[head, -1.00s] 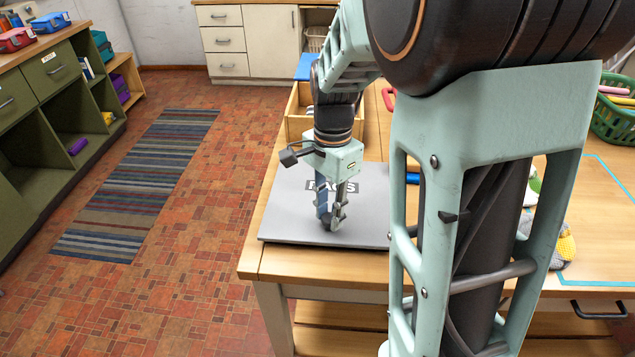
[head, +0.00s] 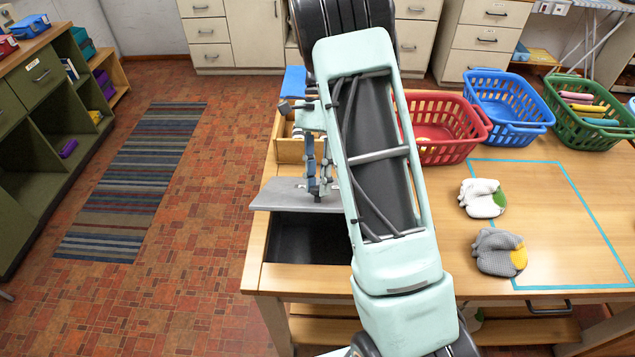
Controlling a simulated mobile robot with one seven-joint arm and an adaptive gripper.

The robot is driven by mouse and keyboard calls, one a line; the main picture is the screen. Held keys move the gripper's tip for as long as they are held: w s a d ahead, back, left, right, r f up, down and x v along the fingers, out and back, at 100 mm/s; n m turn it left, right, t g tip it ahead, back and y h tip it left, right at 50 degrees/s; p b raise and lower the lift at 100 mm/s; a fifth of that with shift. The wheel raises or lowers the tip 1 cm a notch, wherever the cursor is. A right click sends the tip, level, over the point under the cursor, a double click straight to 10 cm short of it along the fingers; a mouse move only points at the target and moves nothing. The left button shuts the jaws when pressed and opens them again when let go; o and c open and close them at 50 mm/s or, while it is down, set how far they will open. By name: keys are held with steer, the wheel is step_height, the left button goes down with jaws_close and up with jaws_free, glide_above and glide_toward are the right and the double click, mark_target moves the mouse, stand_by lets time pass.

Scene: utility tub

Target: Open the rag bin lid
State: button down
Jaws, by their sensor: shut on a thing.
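The rag bin lid (head: 287,194) is a grey panel at the left part of the table, raised at its near side. Below it the dark opening of the rag bin (head: 305,238) shows in the table top. My gripper (head: 319,188) is at the lid's upper area, shut on the lid or its handle; the exact grip is small and partly hidden. My arm covers the right part of the lid and of the opening.
A wooden box (head: 289,150) stands behind the lid. Red (head: 440,128), blue (head: 505,107) and green (head: 590,112) baskets line the back right. A white cloth bundle (head: 482,198) and a grey-yellow one (head: 499,252) lie near a blue tape outline.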

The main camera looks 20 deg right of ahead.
steer(key=shift+w+d+r+g+y+p, duration=0.15)
steer(key=shift+w+d+r+g+p, duration=0.1)
steer(key=shift+w+r+g, duration=0.3)
steer(key=shift+w+d+r+g+y+p, duration=0.1)
steer(key=shift+w+d+r+g+p, duration=0.15)
steer(key=shift+w+r, duration=0.5)
steer(key=shift+w+d+r+g+y+p, duration=0.25)
steer(key=shift+w+r+g, duration=0.25)
steer(key=shift+w, duration=0.3)
steer(key=c, duration=1.6)
jaws_free()
steer(key=shift+s+a+f, duration=0.1)
steer(key=shift+s, duration=0.05)
